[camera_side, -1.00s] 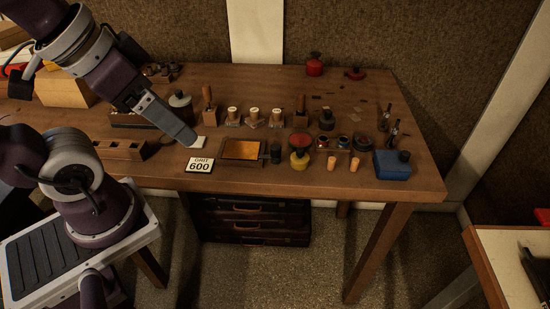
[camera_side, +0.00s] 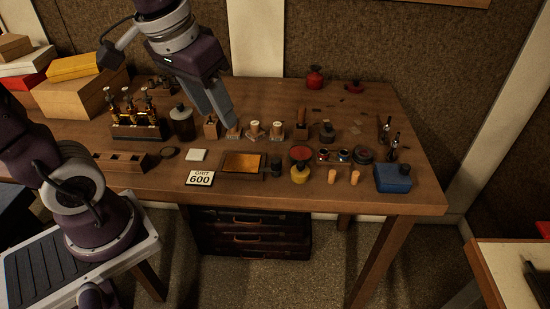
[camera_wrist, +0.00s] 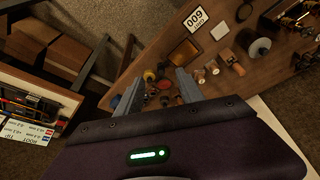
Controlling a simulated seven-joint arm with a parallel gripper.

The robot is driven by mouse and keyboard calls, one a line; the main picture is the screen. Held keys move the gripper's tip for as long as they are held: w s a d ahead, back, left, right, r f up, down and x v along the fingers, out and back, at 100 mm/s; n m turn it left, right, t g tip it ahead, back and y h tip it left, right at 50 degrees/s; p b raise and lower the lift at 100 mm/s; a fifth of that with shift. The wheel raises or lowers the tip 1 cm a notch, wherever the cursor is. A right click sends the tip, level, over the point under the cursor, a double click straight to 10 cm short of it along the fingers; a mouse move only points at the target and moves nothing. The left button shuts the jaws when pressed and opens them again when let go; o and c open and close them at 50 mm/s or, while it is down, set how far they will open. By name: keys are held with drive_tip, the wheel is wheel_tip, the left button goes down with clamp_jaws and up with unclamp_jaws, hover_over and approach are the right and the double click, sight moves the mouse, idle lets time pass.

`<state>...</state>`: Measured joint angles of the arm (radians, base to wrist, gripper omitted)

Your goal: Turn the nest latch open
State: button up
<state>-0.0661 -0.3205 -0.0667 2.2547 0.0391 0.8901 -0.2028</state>
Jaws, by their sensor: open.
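My gripper (camera_side: 222,122) is open, pointing down over the row of wooden stands with pale spools at the middle back of the bench. In the wrist view its two fingers (camera_wrist: 158,86) are apart with nothing held between them. I cannot pick out the nest latch with certainty. A wooden block holding upright brass valves (camera_side: 137,118) stands at the back left, apart from the gripper. A framed orange plate (camera_side: 243,162) lies at the front middle with a small dark part beside its right edge. My fingers partly hide the left spool stand.
A wooden stand with a handled tool (camera_side: 210,124) and a lidded grey jar (camera_side: 181,120) are close left of the gripper. A GRIT 600 card (camera_side: 200,178), a white pad (camera_side: 197,155), a yellow pot (camera_side: 300,172) and a blue box (camera_side: 393,178) sit along the front.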

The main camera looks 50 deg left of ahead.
drive_tip(key=w+f+n+g, duration=0.2)
drive_tip(key=w+f, duration=0.4)
drive_tip(key=w, duration=0.4)
drive_tip(key=n+g, duration=0.1)
approach(276, 160)
drive_tip(key=shift+s+a+f+h, duration=0.1)
drive_tip(key=shift+a+h, duration=0.15)
drive_tip(key=shift+h, duration=0.05)
drive_tip(key=shift+n+g, duration=0.3)
drive_tip(key=shift+n, duration=0.1)
drive_tip(key=f, duration=0.8)
drive_tip(key=shift+w+f, duration=0.25)
drive_tip(key=shift+w, duration=0.15)
clamp_jaws()
